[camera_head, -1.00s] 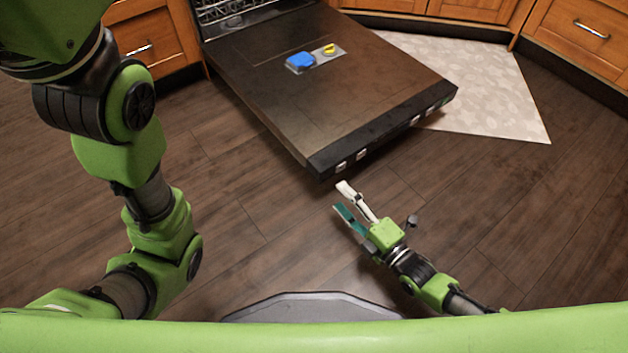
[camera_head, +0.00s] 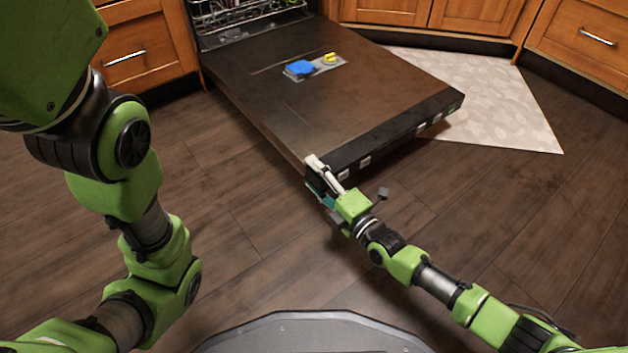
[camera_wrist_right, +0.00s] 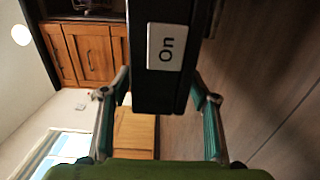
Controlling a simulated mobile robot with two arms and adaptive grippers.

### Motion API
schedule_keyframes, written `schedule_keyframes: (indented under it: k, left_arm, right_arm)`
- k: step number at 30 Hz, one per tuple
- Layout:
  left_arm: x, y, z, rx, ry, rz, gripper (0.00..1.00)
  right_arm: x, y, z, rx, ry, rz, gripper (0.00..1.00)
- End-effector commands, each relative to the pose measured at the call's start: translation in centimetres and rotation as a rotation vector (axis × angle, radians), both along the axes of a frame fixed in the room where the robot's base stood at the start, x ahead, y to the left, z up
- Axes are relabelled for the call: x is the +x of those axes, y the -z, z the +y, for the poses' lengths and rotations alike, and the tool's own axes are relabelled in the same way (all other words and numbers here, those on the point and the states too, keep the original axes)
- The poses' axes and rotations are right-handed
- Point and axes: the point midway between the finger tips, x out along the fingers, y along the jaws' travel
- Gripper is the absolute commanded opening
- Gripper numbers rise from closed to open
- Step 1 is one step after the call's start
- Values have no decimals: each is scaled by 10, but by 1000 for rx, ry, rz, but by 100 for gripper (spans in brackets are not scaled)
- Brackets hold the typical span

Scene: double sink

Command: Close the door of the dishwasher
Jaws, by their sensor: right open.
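The dishwasher door (camera_head: 330,105) is folded down open, its inner face up, with a blue part and a yellow knob on it. My right gripper (camera_head: 319,178) is at the near left corner of the door's free edge. In the right wrist view the door's edge (camera_wrist_right: 165,85), with a label reading "On", lies between the two spread fingers of the right gripper (camera_wrist_right: 160,110). A gap shows on both sides, so the fingers are open around the edge. My left arm shows at the left, but its gripper is out of view.
The dishwasher rack (camera_head: 245,12) shows inside at the back. Wooden cabinets (camera_head: 140,50) stand on both sides. A pale patterned mat (camera_head: 500,100) lies to the right of the door. The dark wood floor in front is clear.

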Motion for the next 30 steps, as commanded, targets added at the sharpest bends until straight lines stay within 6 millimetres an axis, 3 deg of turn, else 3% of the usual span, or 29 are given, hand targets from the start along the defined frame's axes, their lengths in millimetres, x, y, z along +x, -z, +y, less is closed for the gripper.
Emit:
schedule_keyframes:
  k: [11,18,25,30]
  left_arm:
    - [0,3,0,0,0,0,24]
    - [0,3,0,0,0,0,24]
    - [0,-3,0,0,0,1,24]
    - [0,-20,0,0,0,1,24]
  right_arm:
    - [5,-1,4,1,0,0,55]
    - [5,-1,3,1,0,0,0]
    - [5,-6,3,-1,0,3,0]
    - [5,-20,3,-8,0,13,0]
